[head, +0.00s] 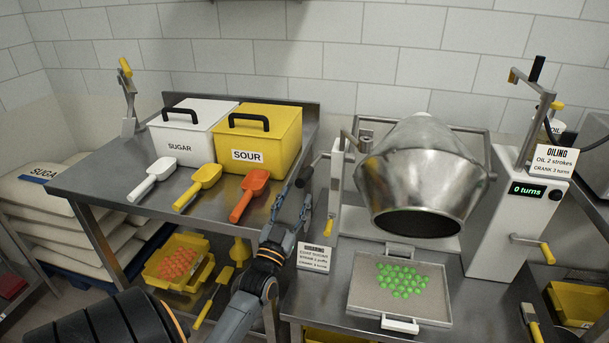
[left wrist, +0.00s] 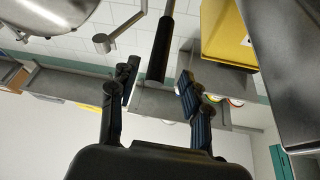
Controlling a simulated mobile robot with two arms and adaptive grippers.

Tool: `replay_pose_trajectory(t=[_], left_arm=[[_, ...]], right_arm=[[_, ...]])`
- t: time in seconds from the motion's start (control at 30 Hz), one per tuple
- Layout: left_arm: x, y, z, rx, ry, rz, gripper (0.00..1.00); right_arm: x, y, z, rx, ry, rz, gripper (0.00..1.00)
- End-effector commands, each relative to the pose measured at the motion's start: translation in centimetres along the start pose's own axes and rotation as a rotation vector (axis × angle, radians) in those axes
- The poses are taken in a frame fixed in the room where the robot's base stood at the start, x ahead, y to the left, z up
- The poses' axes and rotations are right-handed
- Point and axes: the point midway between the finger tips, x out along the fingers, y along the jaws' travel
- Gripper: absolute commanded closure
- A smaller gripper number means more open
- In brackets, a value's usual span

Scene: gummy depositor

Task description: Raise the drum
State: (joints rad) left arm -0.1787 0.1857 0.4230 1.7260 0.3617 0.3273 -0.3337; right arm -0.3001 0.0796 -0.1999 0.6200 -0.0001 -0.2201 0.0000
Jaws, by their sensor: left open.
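The drum (head: 420,170) is a shiny metal vessel hung in a frame, tilted with its dark mouth down toward the front, over a tray. A lever with a black grip (head: 304,177) sticks out left of the drum's frame. My left gripper (head: 290,205) is open just below this grip. In the left wrist view the black grip (left wrist: 160,52) shows between the fingertips of the left gripper (left wrist: 157,80), with gaps on both sides. Part of the drum (left wrist: 60,12) shows at top left there. My right gripper is not in view.
A tray (head: 360,300) with green gummies lies below the drum. Left are a sugar bin (head: 185,133), a yellow sour bin (head: 262,135) and several scoops, the orange scoop (head: 250,192) close to my gripper. The oiling post (head: 505,210) with its crank stands right of the drum.

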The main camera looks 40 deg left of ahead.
Motion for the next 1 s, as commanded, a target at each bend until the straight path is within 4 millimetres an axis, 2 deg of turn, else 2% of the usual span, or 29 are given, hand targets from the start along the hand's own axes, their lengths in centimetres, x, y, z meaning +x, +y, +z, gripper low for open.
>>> replay_pose_trajectory(t=[0.03, 0.1, 0.33, 0.5, 0.8, 0.87, 1.0], left_arm=[[1.4, 0.0, -0.2, 0.0, 0.003, 0.0, 0.52], [2.9, -0.1, -0.2, 0.001, 0.002, 0.0, 0.52], [6.5, 0.0, 0.0, 0.0, 0.0, 0.001, 0.52], [7.7, 0.0, 0.1, 0.0, -0.003, 0.001, 0.52], [7.9, 0.1, 0.1, 0.001, -0.003, 0.001, 0.52], [7.9, 0.1, 0.1, 0.001, -0.003, 0.001, 0.63], [7.8, 0.1, 0.1, 0.0, -0.003, 0.001, 0.91]], right_arm=[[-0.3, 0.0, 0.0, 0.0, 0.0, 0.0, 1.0], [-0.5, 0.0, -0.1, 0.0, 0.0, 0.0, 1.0], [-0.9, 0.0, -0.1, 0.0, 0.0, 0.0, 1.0], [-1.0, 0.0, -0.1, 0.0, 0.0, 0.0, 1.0], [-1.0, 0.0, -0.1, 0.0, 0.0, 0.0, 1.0], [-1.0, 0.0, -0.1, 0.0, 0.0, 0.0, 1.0], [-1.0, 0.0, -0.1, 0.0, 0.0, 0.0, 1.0]])
